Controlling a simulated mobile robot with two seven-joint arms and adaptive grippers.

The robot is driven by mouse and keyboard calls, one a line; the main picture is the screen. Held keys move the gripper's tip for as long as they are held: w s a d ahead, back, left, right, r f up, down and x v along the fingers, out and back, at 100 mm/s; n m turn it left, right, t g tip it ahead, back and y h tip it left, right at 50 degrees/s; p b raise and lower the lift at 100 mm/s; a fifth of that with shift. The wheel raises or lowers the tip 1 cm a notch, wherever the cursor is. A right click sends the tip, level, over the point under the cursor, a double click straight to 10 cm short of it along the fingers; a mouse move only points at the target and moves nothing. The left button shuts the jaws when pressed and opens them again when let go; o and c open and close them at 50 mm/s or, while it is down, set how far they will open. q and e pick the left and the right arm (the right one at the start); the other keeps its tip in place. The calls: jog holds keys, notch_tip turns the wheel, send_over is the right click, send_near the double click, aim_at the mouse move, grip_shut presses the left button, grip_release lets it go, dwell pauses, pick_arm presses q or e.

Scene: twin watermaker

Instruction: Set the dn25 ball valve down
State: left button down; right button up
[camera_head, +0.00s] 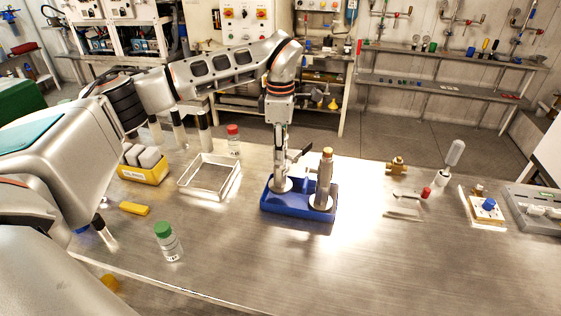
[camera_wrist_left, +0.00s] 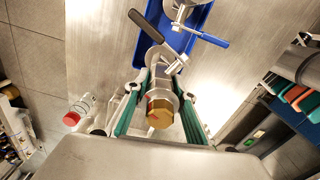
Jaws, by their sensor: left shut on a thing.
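The dn25 ball valve (camera_head: 282,172) is upright at the left end of the blue tray (camera_head: 300,213). In the left wrist view, its brass hex end (camera_wrist_left: 160,113) faces the camera and its dark lever (camera_wrist_left: 146,26) points up and left. My left gripper (camera_head: 282,140), pointing down, is shut on it; its green-padded fingers also show in the left wrist view (camera_wrist_left: 158,100). I cannot tell whether the valve's foot touches the tray. A second valve (camera_head: 324,182) with a brass top stands in the tray's right end. My right gripper is not in view.
A white open frame (camera_head: 185,182) and a red-capped bottle (camera_head: 234,146) are left of the tray. A green-capped bottle (camera_head: 170,247) stands near the front edge. A brass fitting (camera_head: 397,165) and small tools lie to the right. The bench in front of the tray is clear.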

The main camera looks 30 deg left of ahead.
pick_arm(q)
jog(key=shift+f, duration=2.05)
jog(key=c, duration=1.7)
grip_release()
jog(key=shift+f, duration=0.1)
notch_tip(320, 180, up, 12)
jog(key=shift+r, duration=0.15)
